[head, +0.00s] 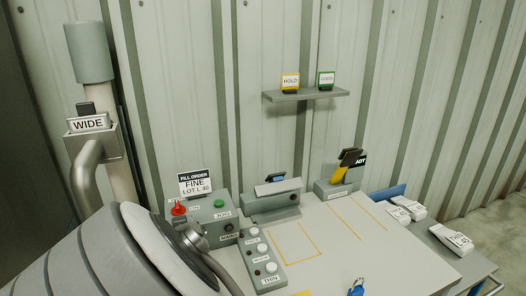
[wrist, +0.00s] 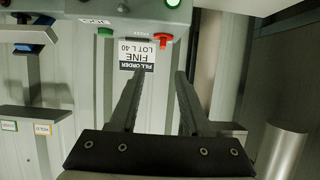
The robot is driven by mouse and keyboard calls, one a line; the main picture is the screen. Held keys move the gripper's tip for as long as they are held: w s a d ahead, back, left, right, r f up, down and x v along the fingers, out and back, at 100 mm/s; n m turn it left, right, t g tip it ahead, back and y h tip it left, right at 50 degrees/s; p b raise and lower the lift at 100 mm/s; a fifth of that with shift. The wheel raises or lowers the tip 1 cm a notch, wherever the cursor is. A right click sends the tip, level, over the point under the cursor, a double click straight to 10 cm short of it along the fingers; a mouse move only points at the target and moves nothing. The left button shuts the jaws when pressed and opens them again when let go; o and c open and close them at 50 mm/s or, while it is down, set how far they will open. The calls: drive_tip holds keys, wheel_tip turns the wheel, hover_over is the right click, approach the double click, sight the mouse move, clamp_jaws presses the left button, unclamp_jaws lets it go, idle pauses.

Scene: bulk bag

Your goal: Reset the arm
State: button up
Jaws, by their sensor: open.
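My gripper (wrist: 162,76) shows in the wrist view. Its two dark fingers stand well apart, with nothing between them. The fill order sign, reading FINE LOT L 40 (wrist: 135,52), appears upside down beyond the fingertips, near the left finger. A red knob (wrist: 162,38) shows beyond the gap. The gap between fingers and sign cannot be judged. I cannot make out the gripper's fingers in the head view.
The control box (head: 213,216) and a button panel (head: 262,255) stand on the worktop (head: 340,245). A scanner-like tool (head: 345,168) rests in a holder. A wall shelf (head: 305,95) carries HOLD and GOOD cards. White labelled packs (head: 455,240) lie at right. A pipe marked WIDE (head: 88,123) stands left.

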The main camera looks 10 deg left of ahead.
drive_tip(key=s+d+r+m+g+h, duration=0.15)
drive_tip(key=d+r, duration=0.25)
drive_tip(key=d, duration=0.9)
drive_tip(key=s+d+r+m+g+h, duration=0.1)
drive_tip(key=d+r+m+g+h, duration=0.15)
drive_tip(key=d, duration=1.05)
drive_tip(key=s+d+r+m+g+h, duration=0.1)
drive_tip(key=s+d+r, duration=0.1)
drive_tip(key=s+d, duration=0.6)
drive_tip(key=s+d+r+g+h, duration=0.1)
drive_tip(key=s+d+r, duration=0.2)
drive_tip(key=s+d, duration=0.6)
drive_tip(key=s, duration=0.3)
drive_tip(key=shift+s+d+r+m, duration=0.15)
drive_tip(key=shift+s+d+m, duration=0.05)
drive_tip(key=shift+s+m, duration=0.2)
